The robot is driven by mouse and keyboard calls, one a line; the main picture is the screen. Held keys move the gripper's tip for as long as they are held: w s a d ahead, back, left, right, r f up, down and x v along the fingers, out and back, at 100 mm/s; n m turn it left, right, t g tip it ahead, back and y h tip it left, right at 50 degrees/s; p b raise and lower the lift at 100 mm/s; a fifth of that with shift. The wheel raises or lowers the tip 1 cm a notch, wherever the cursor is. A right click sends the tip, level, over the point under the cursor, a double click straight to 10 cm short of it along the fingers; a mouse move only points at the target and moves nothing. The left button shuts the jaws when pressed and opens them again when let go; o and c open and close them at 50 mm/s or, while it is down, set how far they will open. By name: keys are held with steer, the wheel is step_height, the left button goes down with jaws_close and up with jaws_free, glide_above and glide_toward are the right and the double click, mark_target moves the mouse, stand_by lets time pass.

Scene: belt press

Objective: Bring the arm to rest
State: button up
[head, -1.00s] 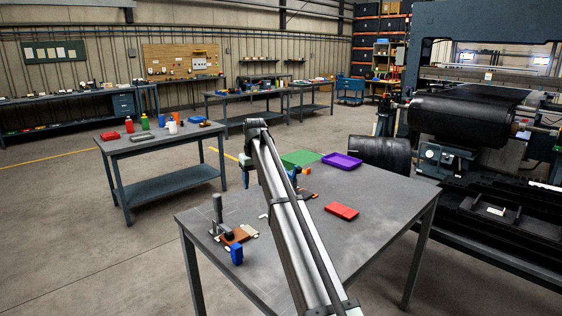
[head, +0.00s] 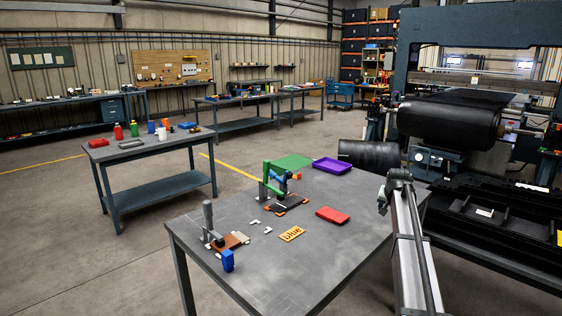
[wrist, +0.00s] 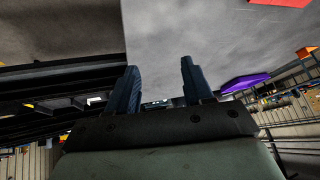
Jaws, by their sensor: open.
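My arm reaches up from the lower right of the head view, its elbow above the right edge of the grey table (head: 330,240). My gripper (wrist: 160,85) shows in the wrist view with two dark blue fingers spread apart and nothing between them. The table's grey top and edge show beyond the fingers. In the head view the gripper itself is hidden behind the arm or too small to make out.
The belt press (head: 450,118) is close on the right.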

steer(key=s+d+f+m+h, duration=0.1)
steer(key=s+d+f, duration=0.5)
steer(key=f, duration=0.3)
steer(key=s+a+f+n+g+y, duration=0.1)
steer(key=s+a+f+g, duration=0.1)
steer(key=s+a+f, duration=0.7)
steer(key=s+a+f+n+g+y, duration=0.1)
steer(key=s+a+f+g, duration=0.15)
steer(key=s+f, duration=0.7)
steer(key=s+a+f+n+g, duration=0.15)
steer(key=s+a+f, duration=0.35)
steer(key=f, duration=1)
steer(key=s+a+f+g, duration=0.2)
steer(key=s+a+f, duration=0.25)
steer(key=s, duration=0.45)
steer(key=s+a+f+g, duration=0.1)
steer(key=s+a+f, duration=0.35)
steer(key=s, duration=0.45)
steer(key=s+a+f+n+g, duration=0.1)
steer(key=s+a+f+g, duration=0.1)
steer(key=s, duration=0.9)
steer(key=s+a+f+n+g, duration=0.2)
steer(key=s, duration=1)
steer(key=shift+s+a+y, duration=0.2)
steer(key=shift+a+y, duration=0.05)
steer(key=shift+y, duration=0.15)
